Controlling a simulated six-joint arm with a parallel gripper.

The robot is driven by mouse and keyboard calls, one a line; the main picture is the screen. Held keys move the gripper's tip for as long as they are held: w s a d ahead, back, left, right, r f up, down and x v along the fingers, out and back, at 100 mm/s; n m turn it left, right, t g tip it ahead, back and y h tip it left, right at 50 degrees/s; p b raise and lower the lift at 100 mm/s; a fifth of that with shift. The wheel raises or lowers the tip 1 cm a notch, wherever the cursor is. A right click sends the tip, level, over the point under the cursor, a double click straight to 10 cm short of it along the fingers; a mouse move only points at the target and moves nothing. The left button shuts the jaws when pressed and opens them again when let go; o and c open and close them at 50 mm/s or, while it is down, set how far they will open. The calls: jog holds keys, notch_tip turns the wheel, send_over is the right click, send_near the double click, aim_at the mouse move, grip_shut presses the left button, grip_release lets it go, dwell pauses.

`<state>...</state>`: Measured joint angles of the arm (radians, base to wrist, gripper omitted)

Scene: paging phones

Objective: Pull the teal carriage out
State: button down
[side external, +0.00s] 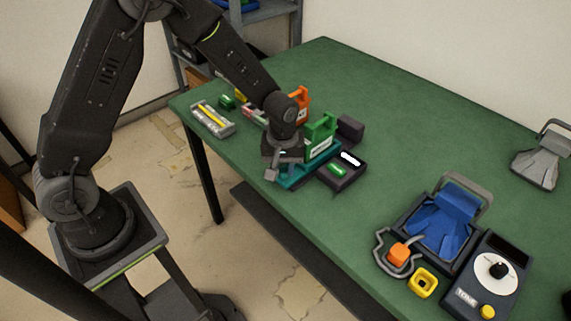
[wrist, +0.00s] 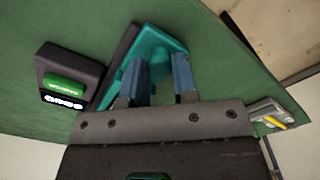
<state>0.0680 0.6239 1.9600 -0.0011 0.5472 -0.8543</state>
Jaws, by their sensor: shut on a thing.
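The teal carriage (side external: 289,184) lies low on the green table, beside a dark unit (side external: 344,178) with a green button and a lit white strip. A green block (side external: 321,132) with a white label stands just behind it. My gripper (side external: 272,174) is down at the carriage's near left end. In the wrist view, the teal carriage (wrist: 155,41) reaches up to my gripper (wrist: 157,68), whose two blue-grey fingers are shut on it. The part between the fingers is mostly hidden. The dark unit (wrist: 66,78) is apart from the fingers on the left.
An orange block (side external: 301,97) and a grey tray (side external: 212,119) with a yellow strip are behind and left. A blue cradle (side external: 443,222), a yellow square ring (side external: 422,282) and a dial box (side external: 490,275) stand at the right. The table's front edge is close to my gripper.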

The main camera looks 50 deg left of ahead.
jog(key=shift+s, duration=0.25)
jog(key=c, duration=0.9)
grip_release()
jog(key=shift+w+r, duration=0.1)
jog(key=shift+r, duration=0.35)
notch_tip(320, 180, up, 13)
jog(key=s+a+r+m+t, duration=0.1)
jog(key=s+r+m, duration=0.3)
jog(key=s, duration=0.5)
jog(key=s+a+r+m+t, duration=0.1)
jog(key=s+r+m+t, duration=0.3)
jog(key=s+r, duration=0.4)
jog(key=shift+s+a+m, duration=0.35)
jog(key=shift+s+m, duration=0.15)
jog(key=shift+s, duration=0.75)
